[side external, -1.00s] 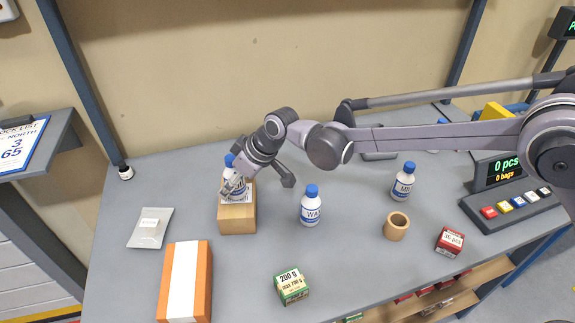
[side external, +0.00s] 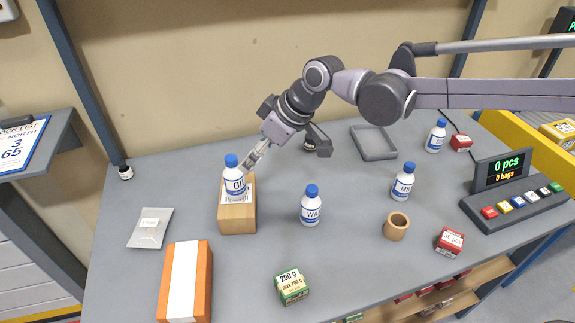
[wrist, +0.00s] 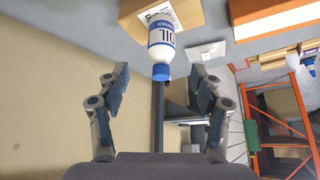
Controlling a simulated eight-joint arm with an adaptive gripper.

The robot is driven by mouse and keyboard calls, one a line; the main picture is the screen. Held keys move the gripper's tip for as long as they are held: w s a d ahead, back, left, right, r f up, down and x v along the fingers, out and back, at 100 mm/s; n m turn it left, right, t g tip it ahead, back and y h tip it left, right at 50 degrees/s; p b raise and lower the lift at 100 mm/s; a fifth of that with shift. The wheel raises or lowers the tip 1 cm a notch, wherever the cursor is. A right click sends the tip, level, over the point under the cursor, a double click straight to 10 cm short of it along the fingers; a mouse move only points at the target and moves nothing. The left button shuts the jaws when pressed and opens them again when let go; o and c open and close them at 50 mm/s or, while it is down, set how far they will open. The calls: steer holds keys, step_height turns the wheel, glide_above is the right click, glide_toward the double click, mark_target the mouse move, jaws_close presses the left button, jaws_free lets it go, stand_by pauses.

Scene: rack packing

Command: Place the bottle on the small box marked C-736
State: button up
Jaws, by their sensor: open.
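A white bottle with a blue cap, labelled OIL (side external: 234,183), stands upright on top of a small cardboard box (side external: 237,219). The wrist view shows the bottle (wrist: 161,47) on the box (wrist: 188,14), ahead of my fingers. My gripper (side external: 254,158) is up and to the right of the bottle, apart from it. In the wrist view my gripper (wrist: 158,92) has its fingers spread wide with nothing between them. The box has a white label, but its marking is too small to read.
Another white bottle (side external: 311,208) stands right of the box, and a third (side external: 404,184) farther right. An orange box with a white band (side external: 202,283) lies in front. A grey pouch (side external: 150,228) is at left. A green box (side external: 291,287) and brown ring (side external: 397,227) are nearby.

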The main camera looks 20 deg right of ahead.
steer(key=s+d+r+m+t+h, duration=0.1)
steer(key=s+d+r+m, duration=0.15)
steer(key=d, duration=0.55)
steer(key=s+d+r+m+h, duration=0.1)
steer(key=s+d, duration=0.2)
steer(key=d, duration=0.5)
steer(key=s+d+r+m+t, duration=0.1)
steer(key=s+d+r, duration=0.15)
steer(key=d, duration=0.45)
steer(key=s+d+f+m+h, duration=0.1)
steer(key=s+d+f+m, duration=0.1)
steer(key=s+d, duration=0.5)
steer(key=s+d+f+m+h, duration=0.2)
steer(key=s+d+f+m, duration=0.1)
steer(key=s+d, duration=0.4)
steer(key=shift+s+d+f+t, duration=0.2)
steer(key=shift+d+f+t, duration=0.2)
steer(key=shift+f, duration=0.4)
